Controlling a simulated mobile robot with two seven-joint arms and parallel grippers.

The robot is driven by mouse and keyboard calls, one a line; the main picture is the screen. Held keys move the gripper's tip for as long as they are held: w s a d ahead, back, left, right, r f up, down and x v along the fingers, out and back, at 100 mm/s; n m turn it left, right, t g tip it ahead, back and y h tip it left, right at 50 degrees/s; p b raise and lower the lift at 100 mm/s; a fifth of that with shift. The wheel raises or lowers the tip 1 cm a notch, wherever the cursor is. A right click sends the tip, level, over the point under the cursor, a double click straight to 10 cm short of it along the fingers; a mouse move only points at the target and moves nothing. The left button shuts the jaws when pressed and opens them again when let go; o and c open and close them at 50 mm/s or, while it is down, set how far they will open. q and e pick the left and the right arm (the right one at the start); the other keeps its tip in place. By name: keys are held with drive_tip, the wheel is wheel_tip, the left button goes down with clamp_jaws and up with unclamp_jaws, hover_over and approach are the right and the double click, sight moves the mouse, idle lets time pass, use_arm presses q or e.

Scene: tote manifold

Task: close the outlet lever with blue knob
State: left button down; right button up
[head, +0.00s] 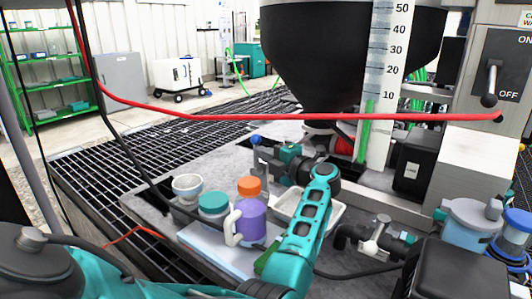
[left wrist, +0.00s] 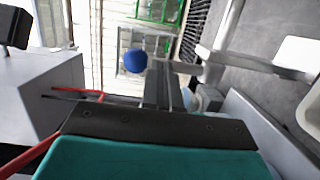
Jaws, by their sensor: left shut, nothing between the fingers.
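The blue knob (head: 256,140) shows near the centre of the head view, beside the end of my left gripper (head: 262,160). My left arm reaches in from below, and its gripper points left, in front of the tank's base. In the left wrist view the round blue knob (left wrist: 135,61) is just left of the fingertips (left wrist: 163,68). The fingers are together with nothing between them. Whether they touch the knob or its lever I cannot tell. The lever's lower part and the outlet valve are mostly hidden by my gripper. My right gripper is not in view.
A purple mug (head: 252,219), a teal-lidded jar (head: 214,205), an orange-capped bottle (head: 249,187) and a grey cup (head: 187,188) stand left of my arm. The black tank (head: 340,55) rises behind. A red hose (head: 250,117) crosses above the gripper. Another valve (head: 375,242) sits right.

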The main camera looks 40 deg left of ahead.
sight(257, 142)
use_arm(q)
drive_tip(key=a+r+h+p, duration=0.1)
drive_tip(key=p, duration=0.3)
drive_tip(key=shift+r+h, duration=0.3)
drive_tip(key=a+h+p, duration=0.1)
drive_tip(key=p, duration=0.3)
drive_tip(key=a+n+h+p, duration=0.1)
drive_tip(key=h+p, duration=0.1)
drive_tip(key=p, duration=0.1)
drive_tip(key=shift+s+r+p, duration=0.15)
drive_tip(key=shift+r+p, duration=0.2)
drive_tip(key=shift+p, duration=0.05)
drive_tip(key=a+f+n+h+p, duration=0.1)
drive_tip(key=a+f+h+p, duration=0.4)
drive_tip(key=h, duration=0.5)
drive_tip(key=shift+s+a+f, duration=0.2)
drive_tip(key=shift+s+a, duration=0.2)
drive_tip(key=shift+a, duration=0.75)
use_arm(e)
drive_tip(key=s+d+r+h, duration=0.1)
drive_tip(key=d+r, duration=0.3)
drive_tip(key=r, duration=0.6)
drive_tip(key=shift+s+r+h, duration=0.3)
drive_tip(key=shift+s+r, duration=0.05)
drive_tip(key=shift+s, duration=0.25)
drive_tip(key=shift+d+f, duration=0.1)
use_arm(q)
drive_tip(key=shift+s, duration=0.1)
